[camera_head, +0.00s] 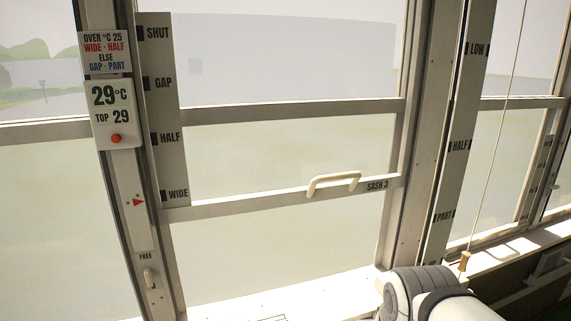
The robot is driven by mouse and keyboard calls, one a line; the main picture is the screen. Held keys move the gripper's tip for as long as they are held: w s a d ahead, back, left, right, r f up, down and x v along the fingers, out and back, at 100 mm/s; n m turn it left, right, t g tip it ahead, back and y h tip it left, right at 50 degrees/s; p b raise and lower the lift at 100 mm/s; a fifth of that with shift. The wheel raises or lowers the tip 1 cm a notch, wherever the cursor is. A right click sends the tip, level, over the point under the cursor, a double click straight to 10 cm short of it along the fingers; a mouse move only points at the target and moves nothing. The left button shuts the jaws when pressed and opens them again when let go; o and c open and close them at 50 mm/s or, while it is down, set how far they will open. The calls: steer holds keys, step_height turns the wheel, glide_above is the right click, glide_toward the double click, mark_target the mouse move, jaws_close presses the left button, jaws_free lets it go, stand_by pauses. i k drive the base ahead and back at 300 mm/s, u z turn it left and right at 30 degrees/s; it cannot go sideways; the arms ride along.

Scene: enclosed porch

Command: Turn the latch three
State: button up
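The window sash marked "SASH 3" (290,194) fills the middle of the head view, with a cream handle (334,184) on its bottom rail. The rail sits about level with the "WIDE" mark. On the left post, a small pale latch (149,278) stands roughly upright under a plate reading "FREE" (146,257). No number shows on this latch. A red arrow (138,202) is higher on the same post. My gripper is not in view; only a grey and white part of my arm shows at the lower right, apart from the latch.
A scale strip (163,110) lists SHUT, GAP, HALF and WIDE. At right, a cord with a wooden pull (464,261) hangs before another window. A pale sill (300,300) runs below.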

mark_target(149, 274)
steer(key=u, duration=1.35)
